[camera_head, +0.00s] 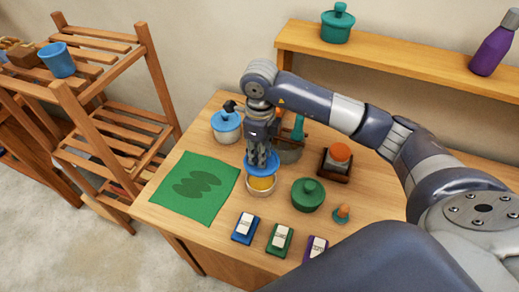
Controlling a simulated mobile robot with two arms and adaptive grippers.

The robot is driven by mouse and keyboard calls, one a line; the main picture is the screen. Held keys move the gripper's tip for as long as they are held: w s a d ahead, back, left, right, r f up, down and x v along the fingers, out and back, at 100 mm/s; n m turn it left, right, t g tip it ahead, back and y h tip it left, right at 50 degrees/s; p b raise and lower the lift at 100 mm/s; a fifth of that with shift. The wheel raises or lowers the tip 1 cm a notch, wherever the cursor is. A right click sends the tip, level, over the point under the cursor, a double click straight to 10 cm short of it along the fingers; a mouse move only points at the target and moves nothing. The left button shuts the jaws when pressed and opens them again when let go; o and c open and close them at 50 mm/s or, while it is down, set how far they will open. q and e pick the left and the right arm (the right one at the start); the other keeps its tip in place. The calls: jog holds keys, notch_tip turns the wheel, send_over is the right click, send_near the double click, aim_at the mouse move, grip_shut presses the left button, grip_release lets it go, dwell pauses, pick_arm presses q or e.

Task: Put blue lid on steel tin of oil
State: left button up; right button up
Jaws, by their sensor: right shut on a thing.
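The steel tin of oil (262,190) stands on the wooden table, and its yellow oil shows at the front of its open top. My right gripper (262,157) points down and is shut on the blue lid (261,170). In this view the lid overlaps the back part of the tin's opening, with oil visible below its front edge. I cannot tell whether the lid touches the rim. My left gripper is not in view.
A pot with a blue top (226,126) stands behind left. A green lidded pot (308,195) stands right, near an orange-topped item in a dark holder (336,163). A green mat (196,190) lies left. Small labelled blocks (280,239) line the front.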

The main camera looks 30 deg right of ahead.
jog(key=shift+f+b, duration=0.85)
jog(key=shift+f, duration=0.6)
notch_tip(320, 180, down, 3)
jog(key=shift+r+b, duration=0.15)
jog(key=shift+b, duration=0.75)
jog(key=shift+f+b, duration=0.55)
jog(key=shift+f, duration=0.05)
jog(key=shift+f+b, duration=0.55)
jog(key=shift+b, duration=0.2)
jog(key=o, duration=1)
